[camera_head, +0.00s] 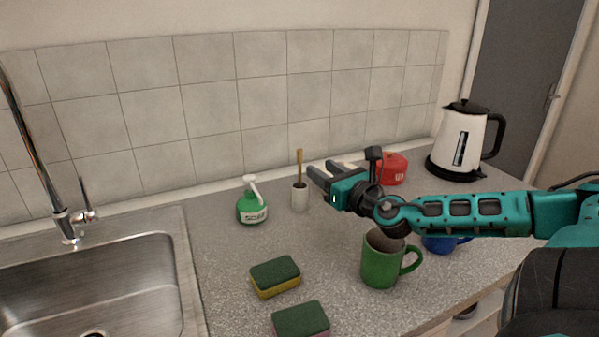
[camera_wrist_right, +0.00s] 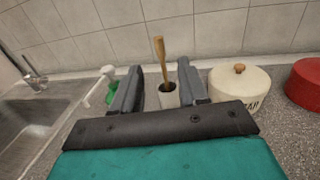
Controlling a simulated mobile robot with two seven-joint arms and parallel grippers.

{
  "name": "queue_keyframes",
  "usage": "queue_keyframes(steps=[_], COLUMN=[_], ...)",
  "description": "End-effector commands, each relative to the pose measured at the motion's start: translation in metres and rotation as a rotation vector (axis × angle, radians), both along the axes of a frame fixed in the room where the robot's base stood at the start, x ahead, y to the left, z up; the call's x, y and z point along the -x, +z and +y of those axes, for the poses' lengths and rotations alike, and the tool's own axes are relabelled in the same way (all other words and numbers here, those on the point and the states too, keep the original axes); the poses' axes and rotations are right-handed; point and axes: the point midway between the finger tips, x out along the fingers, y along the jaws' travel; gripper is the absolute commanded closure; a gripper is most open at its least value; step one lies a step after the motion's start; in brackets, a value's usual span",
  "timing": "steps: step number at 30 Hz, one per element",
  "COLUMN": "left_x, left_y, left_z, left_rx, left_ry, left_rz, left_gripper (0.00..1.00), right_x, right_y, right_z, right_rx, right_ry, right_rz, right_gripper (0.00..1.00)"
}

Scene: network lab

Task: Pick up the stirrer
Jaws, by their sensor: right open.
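The stirrer (camera_head: 299,165) is a thin wooden stick standing upright in a small white cup (camera_head: 300,198) near the back of the counter. In the right wrist view the stirrer (camera_wrist_right: 160,54) leans slightly and rises from the cup (camera_wrist_right: 169,96), seen between my two fingers. My right gripper (camera_head: 318,173) is open and empty, with its fingertips just to the right of the cup in the head view and apart from the stirrer. The stirrer's lower end is hidden inside the cup. My left gripper is not in view.
A green soap bottle (camera_head: 252,208) stands left of the cup. A cream lidded pot (camera_wrist_right: 240,88) and a red pot (camera_head: 393,168) are to the right. A kettle (camera_head: 466,142), green mug (camera_head: 381,262), blue mug (camera_head: 440,244) and sponges (camera_head: 276,277) occupy the counter. A sink (camera_head: 100,284) is left.

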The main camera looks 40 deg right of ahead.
Motion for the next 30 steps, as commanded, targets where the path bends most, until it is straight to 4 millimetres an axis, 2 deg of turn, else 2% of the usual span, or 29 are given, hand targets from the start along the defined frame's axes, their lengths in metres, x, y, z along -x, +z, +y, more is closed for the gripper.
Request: queue_keyframes(steps=[11,21,30], left_x=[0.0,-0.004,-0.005], left_y=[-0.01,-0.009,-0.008], left_z=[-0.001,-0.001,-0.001], left_rx=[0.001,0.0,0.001], left_ry=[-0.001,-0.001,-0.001], left_rz=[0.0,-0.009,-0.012], left_gripper=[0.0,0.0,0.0], right_x=[-0.023,-0.042,-0.049], right_y=[-0.001,-0.001,-0.002], right_z=[-0.003,-0.007,-0.007], right_rx=[-0.002,-0.003,-0.002], right_ry=[0.001,-0.002,0.0], right_rz=[-0.003,0.0,0.0], right_gripper=[0.57,0.57,0.57])
